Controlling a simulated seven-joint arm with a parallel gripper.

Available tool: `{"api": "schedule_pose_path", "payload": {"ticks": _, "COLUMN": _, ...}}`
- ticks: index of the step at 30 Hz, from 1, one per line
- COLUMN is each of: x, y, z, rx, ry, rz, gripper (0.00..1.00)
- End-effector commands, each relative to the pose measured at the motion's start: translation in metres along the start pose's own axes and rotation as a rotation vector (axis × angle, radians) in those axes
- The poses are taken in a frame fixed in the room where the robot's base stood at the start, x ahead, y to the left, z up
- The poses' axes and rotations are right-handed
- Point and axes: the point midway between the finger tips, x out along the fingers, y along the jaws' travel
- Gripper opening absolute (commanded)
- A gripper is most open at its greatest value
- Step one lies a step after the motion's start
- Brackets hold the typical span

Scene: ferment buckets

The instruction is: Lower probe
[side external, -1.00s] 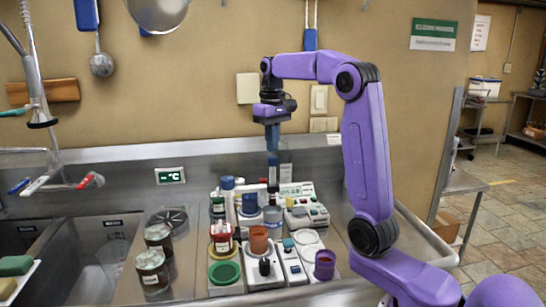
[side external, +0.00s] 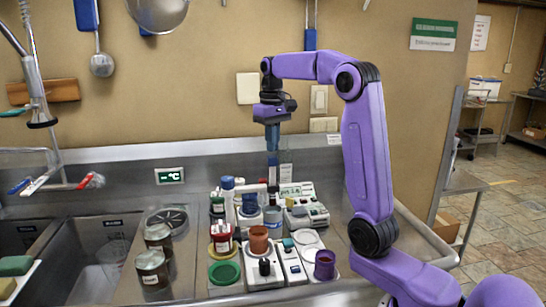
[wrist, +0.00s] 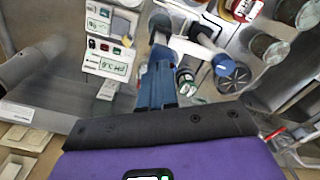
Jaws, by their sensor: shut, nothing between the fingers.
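My gripper (side external: 272,149) hangs pointing down at the back of the counter, its blue fingers shut with nothing between them. A dark upright rod, which looks like the probe (side external: 273,174), stands directly below the fingertips. I cannot tell whether they touch. A white stand with a blue cap (side external: 227,183) is to its left, with a pale arm reaching toward the rod. In the wrist view, my shut fingers (wrist: 158,66) point at the dark blue rod end (wrist: 160,22), and the blue cap (wrist: 222,65) is to the right. The rod's lower end is hidden.
Cups and jars crowd the front: an orange-brown cup (side external: 258,239), a green ring (side external: 224,272) and a purple cup (side external: 324,265). A grey-white instrument (side external: 308,215) stands right of the rod. Space above the counter is open.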

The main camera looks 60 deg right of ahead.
Motion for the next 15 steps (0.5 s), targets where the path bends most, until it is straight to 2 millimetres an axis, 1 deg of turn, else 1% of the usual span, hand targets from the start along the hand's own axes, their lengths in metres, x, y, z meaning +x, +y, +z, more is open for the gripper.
{"api": "schedule_pose_path", "payload": {"ticks": 8, "x": 0.0007, "y": 0.0000, "z": 0.0000, "rx": 0.000, "ry": 0.000, "rz": 0.000, "gripper": 0.00}}
{"api": "schedule_pose_path", "payload": {"ticks": 15, "x": 0.0064, "y": 0.0000, "z": 0.0000, "rx": 0.000, "ry": -0.001, "rz": 0.000, "gripper": 0.00}}
